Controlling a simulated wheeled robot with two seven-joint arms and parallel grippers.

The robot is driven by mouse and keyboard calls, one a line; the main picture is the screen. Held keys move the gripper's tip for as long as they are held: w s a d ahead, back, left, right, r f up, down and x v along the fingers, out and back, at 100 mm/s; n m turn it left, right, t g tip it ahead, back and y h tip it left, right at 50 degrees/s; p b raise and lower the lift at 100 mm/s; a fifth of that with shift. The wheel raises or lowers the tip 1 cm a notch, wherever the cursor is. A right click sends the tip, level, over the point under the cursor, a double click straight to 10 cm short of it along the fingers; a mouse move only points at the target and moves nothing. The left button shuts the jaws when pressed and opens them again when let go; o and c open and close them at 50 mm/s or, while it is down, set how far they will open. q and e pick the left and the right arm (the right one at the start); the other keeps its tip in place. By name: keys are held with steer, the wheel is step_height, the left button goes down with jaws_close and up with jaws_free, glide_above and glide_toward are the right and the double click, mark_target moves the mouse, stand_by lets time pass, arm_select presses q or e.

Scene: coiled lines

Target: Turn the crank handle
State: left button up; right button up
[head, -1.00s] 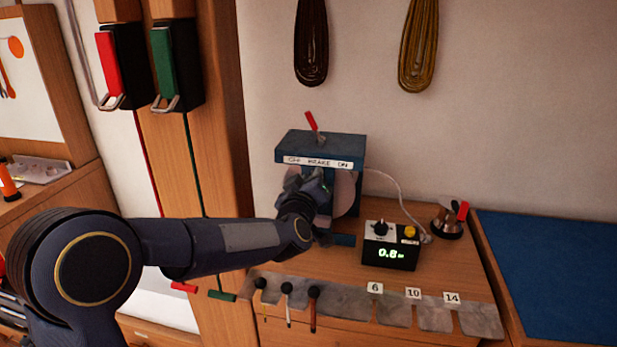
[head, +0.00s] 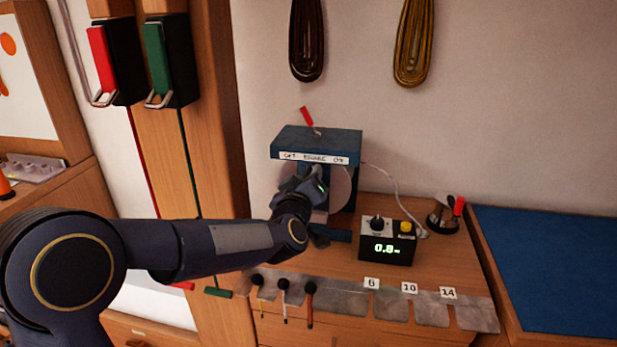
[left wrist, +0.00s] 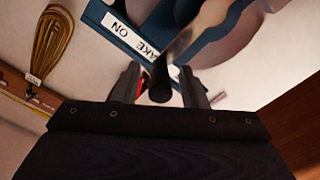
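The blue winder (head: 318,146) stands on the wooden bench, with a "BRAKE" label on its front and a red lever on top. A pale round reel (head: 341,188) shows beneath its housing. My left gripper (head: 312,188) is in front of the reel and hides the crank in the head view. In the left wrist view, the dark crank handle (left wrist: 160,83) shows between the two fingers of my left gripper (left wrist: 160,90). The fingers are spread with gaps on both sides of it; I cannot tell how deep it sits between them. My right gripper is in neither view.
A black counter box (head: 387,243) with a green readout, apparently 0.8, stands right of the winder. A metal rack (head: 350,301) lines the front edge. A blue mat (head: 550,265) lies right. Coiled lines (head: 414,45) hang above.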

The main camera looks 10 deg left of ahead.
arm_select(q)
steer(key=s, duration=0.6)
steer(key=shift+s+b, duration=0.25)
steer(key=shift+b, duration=0.05)
steer(key=s+a+f+m+g+h+p, duration=0.1)
steer(key=s+a+f+g, duration=0.2)
steer(key=s, duration=0.8)
steer(key=s+a+f+m+g+h+p, duration=0.1)
steer(key=s+a+f+m+g, duration=0.1)
steer(key=s, duration=0.9)
steer(key=s+a+f+m+g+h+p, duration=0.1)
steer(key=s+a+f+g, duration=0.3)
steer(key=s, duration=0.7)
step_height(320, 180, down, 2)
steer(key=m+g, duration=0.1)
steer(key=g, duration=0.2)
steer(key=shift+s+p, duration=0.25)
steer(key=shift+p, duration=0.15)
steer(key=shift+f, duration=0.1)
